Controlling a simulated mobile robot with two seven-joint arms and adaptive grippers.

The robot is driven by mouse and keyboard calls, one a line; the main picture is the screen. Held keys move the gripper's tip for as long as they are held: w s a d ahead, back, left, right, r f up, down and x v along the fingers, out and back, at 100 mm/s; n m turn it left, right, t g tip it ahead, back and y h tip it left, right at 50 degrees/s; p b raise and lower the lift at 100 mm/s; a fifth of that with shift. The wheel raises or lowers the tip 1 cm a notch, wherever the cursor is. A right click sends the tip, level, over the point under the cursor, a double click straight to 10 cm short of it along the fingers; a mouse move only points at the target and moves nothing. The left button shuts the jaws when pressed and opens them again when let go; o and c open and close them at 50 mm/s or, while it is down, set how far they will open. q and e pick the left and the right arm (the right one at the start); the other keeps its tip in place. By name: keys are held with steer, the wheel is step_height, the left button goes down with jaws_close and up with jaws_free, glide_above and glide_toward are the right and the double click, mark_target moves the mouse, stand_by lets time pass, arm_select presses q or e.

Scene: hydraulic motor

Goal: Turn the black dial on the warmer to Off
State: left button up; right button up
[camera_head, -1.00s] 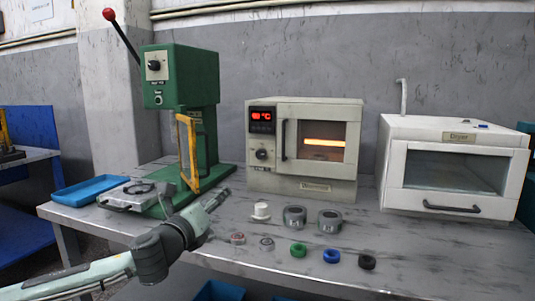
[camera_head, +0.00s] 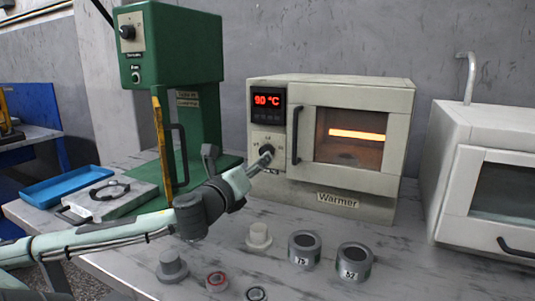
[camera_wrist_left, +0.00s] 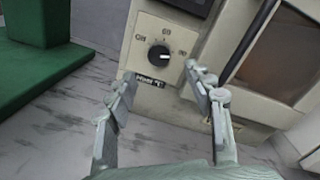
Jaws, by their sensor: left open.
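The warmer (camera_head: 345,180) is a cream box with a lit red 90 °C display (camera_head: 268,100). Its black dial (camera_head: 267,150) sits below the display and also shows in the left wrist view (camera_wrist_left: 158,55). There, its white mark points right, toward the right-hand label; the labels around it are too small to read surely. My left gripper (camera_head: 258,162) is just in front of the dial. In the left wrist view, my left gripper (camera_wrist_left: 163,78) is open and empty, with its fingertips spread below and to either side of the dial. My right gripper is not in view.
The warmer's door handle (camera_head: 296,135) stands out right of the dial. A green press (camera_head: 170,60) with a yellow-edged guard is at left. A dryer (camera_head: 455,190) is at right.

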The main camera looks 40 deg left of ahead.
arm_select(q)
steer(key=b+x, duration=0.1)
steer(key=x, duration=0.5)
steer(key=shift+w, duration=0.4)
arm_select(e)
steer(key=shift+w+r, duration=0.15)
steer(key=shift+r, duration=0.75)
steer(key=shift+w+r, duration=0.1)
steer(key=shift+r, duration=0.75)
arm_select(q)
steer(key=shift+a, duration=0.15)
steer(key=c, duration=1.2)
